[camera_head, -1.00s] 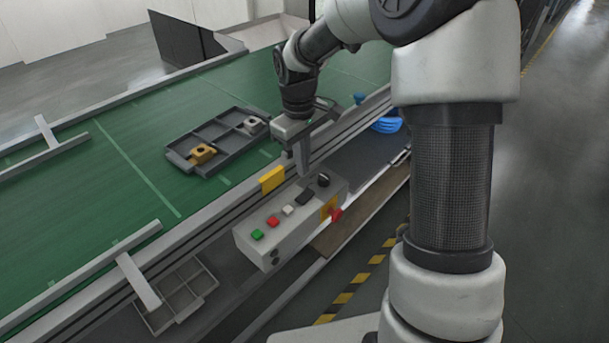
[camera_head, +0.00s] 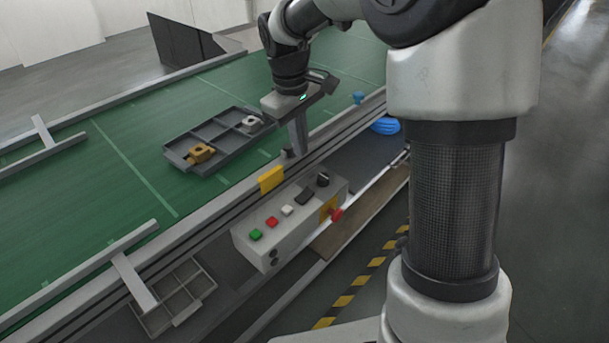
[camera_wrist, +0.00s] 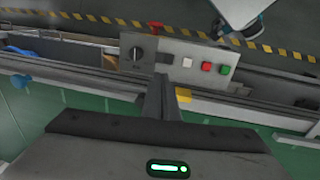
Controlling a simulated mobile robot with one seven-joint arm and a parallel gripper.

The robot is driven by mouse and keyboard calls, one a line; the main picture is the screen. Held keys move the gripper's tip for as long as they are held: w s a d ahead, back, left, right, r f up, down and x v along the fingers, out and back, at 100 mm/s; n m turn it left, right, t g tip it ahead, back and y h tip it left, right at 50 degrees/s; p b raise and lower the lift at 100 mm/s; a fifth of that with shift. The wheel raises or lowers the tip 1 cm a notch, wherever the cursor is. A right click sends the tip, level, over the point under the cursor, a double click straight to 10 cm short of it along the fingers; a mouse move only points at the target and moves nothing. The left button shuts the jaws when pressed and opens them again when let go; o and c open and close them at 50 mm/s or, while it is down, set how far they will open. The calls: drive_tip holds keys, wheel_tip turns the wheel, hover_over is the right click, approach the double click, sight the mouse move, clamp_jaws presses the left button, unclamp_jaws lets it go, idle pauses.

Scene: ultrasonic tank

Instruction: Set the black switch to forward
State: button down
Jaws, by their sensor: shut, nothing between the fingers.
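The grey control box (camera_head: 262,240) is mounted along the near side of the conveyor. A black rocker switch (camera_head: 305,197) is on its top, between the white button and the black rotary knob (camera_head: 323,179). I cannot tell which way the rocker is tipped. My gripper (camera_head: 298,152) is shut and empty, above the conveyor's near rail, behind the box and apart from it. In the wrist view the shut fingers (camera_wrist: 160,80) point toward the rocker (camera_wrist: 164,58), part of which may be hidden by the tips. The knob (camera_wrist: 137,54) shows left of it.
The box also has a white button (camera_head: 287,210), a red button (camera_head: 271,222), a green button (camera_head: 256,235) and a red emergency stop (camera_head: 337,214). A yellow block (camera_head: 271,179) stands on the rail by the box. A grey tray (camera_head: 187,164) holding parts lies on the green belt.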

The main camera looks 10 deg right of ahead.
sight(308, 191)
drive_tip(key=shift+d, duration=0.1)
drive_tip(key=f, duration=0.4)
drive_tip(key=d+f+b, duration=0.1)
drive_tip(key=f, duration=0.4)
drive_tip(key=w+f, duration=0.1)
drive_tip(key=f, duration=0.3)
drive_tip(key=shift+w+d+f+b, duration=0.1)
drive_tip(key=shift+d+f+b, duration=0.15)
drive_tip(key=shift+f+b, duration=0.15)
